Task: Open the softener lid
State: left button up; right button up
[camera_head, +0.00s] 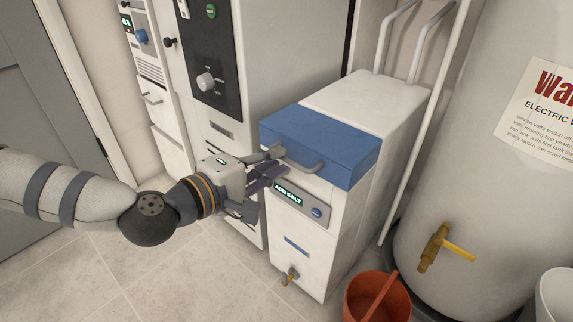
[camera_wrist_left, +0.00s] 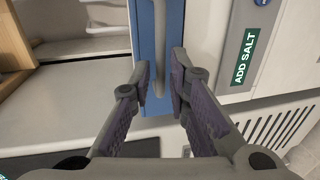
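The softener is a tall white cabinet (camera_head: 335,225) with a blue lid (camera_head: 330,138) on top, which lies shut. A grey bar handle (camera_head: 306,164) is on the lid's front edge. Below it is a green "ADD SALT" display (camera_head: 288,195). My left gripper (camera_head: 279,162) is at the left end of the handle with its fingers apart. In the left wrist view the handle (camera_wrist_left: 158,80) runs between the open fingertips (camera_wrist_left: 160,68), against the blue lid (camera_wrist_left: 147,30). I cannot tell whether a finger touches it. My right gripper is not in view.
A large white tank (camera_head: 480,130) with a brass tap (camera_head: 432,248) stands at the right. A red bucket (camera_head: 362,300) is on the floor before it. White pipes (camera_head: 421,45) rise behind the softener. A grey machine (camera_head: 285,45) stands behind at left. Tiled floor (camera_head: 150,285) is clear in front.

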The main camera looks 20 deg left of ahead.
aim_at(311, 146)
pick_arm(q)
jog(key=shift+x, duration=1.5)
grip_shut()
